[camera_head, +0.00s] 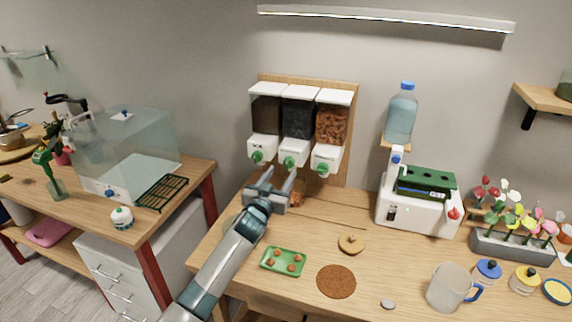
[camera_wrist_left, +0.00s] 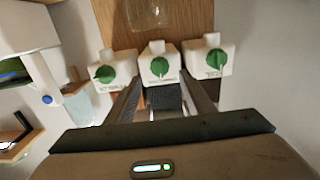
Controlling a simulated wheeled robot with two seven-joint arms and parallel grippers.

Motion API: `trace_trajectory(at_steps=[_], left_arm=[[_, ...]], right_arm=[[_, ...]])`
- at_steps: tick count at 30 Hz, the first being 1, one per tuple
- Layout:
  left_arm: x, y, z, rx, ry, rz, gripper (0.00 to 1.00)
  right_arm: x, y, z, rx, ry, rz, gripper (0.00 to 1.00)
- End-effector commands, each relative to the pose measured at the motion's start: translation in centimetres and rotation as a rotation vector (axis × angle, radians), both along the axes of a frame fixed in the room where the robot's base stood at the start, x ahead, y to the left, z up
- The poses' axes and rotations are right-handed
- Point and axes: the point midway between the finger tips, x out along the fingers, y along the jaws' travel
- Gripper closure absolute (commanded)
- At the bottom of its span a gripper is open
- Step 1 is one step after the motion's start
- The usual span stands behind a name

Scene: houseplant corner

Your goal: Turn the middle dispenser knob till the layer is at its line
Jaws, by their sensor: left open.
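Three white dispensers hang on a wooden board, with brown, black and orange-brown fill from left to right. The middle dispenser (camera_head: 298,119) has a green knob (camera_head: 289,160), which also shows in the wrist view (camera_wrist_left: 159,68). My left gripper (camera_head: 281,176) is open and empty just below and in front of the middle knob. In the wrist view its two fingers (camera_wrist_left: 162,93) are spread, pointing towards the middle knob, apart from it as far as I can tell. A clear container (camera_wrist_left: 150,13) shows partly in the wrist view; its layer and line are not readable. My right gripper is out of view.
The left knob (camera_head: 257,157) and right knob (camera_head: 321,168) sit close on either side. A white machine (camera_head: 418,210) stands to the right. A green tray (camera_head: 283,261), brown disc (camera_head: 336,281) and mug (camera_head: 447,289) are on the table in front.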

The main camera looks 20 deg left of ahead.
Motion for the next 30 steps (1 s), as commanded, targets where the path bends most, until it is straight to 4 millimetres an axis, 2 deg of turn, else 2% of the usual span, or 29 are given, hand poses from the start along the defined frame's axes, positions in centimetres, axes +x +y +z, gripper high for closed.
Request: trace_trajectory(at_steps=[6, 12, 18, 28, 30], left_arm=[[2.9, -0.1, 0.2, 0.0, 0.001, 0.0, 0.52], [4.7, -0.1, 0.1, 0.0, -0.001, 0.001, 0.52], [5.5, -0.2, 0.0, 0.0, 0.001, 0.0, 0.52], [5.6, -0.2, 0.0, 0.0, 0.0, 0.0, 0.52], [5.6, -0.2, 0.0, 0.0, 0.0, 0.0, 0.69]], right_arm=[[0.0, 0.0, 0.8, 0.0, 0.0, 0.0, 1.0], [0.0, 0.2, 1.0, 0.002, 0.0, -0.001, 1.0], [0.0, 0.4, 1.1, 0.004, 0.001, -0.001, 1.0], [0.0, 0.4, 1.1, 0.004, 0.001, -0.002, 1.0], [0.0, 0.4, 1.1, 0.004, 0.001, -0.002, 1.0]])
